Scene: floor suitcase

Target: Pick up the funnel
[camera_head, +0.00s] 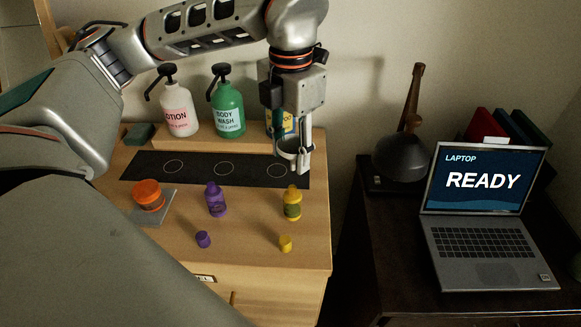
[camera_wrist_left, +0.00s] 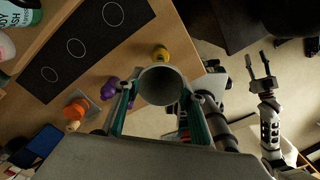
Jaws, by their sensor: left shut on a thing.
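The grey funnel (camera_head: 287,147) is held in my left gripper (camera_head: 301,155), above the right end of the black mat and clear of the dresser top. In the left wrist view the funnel's round mouth (camera_wrist_left: 160,85) faces the camera, between the two green-edged fingers. The left gripper is shut on it. The funnel's lower part is hidden. My right gripper (camera_wrist_left: 260,70) shows small in the left wrist view, far from the dresser, with its fingers apart and nothing between them.
The black mat (camera_head: 145,166) has circles marked on it. White lotion (camera_head: 178,115) and green body wash (camera_head: 228,115) bottles stand behind it. A purple bottle (camera_head: 216,200), a yellow bottle (camera_head: 292,204), loose caps and an orange jar (camera_head: 148,196) stand in front. A laptop (camera_head: 485,190) sits right.

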